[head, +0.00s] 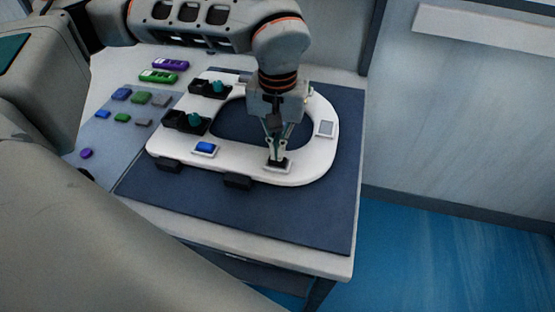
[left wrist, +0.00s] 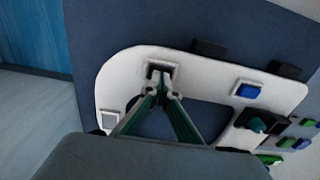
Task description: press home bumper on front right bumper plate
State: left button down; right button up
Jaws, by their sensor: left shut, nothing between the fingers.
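A white ring-shaped toilet seat (head: 225,170) lies on a dark blue mat and also shows in the left wrist view (left wrist: 115,75). On its front right part is a small pale bumper plate (head: 287,168) with a black bumper (head: 279,162) on it; both also show in the left wrist view, the bumper (left wrist: 155,70) just beyond my fingertips. My left gripper (head: 276,153) points down, shut and empty, with its tips at the bumper. The tips partly cover it, so I cannot tell whether they touch it or how far it sits in. My right gripper is not in view.
A blue bumper (head: 205,148) sits on another plate to the left, and a grey pad (head: 325,128) at the right. Black hinge blocks with teal knobs (head: 192,119) stand on the seat's left side. Coloured parts (head: 121,94) lie farther left. The mat (head: 300,215) in front is clear.

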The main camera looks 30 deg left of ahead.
pick_arm(q)
jog(key=shift+f, duration=0.45)
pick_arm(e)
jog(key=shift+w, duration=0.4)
pick_arm(q)
jog(key=shift+f, duration=0.2)
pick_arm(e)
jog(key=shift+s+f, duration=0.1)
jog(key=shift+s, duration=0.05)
pick_arm(q)
jog(key=shift+f, duration=0.1)
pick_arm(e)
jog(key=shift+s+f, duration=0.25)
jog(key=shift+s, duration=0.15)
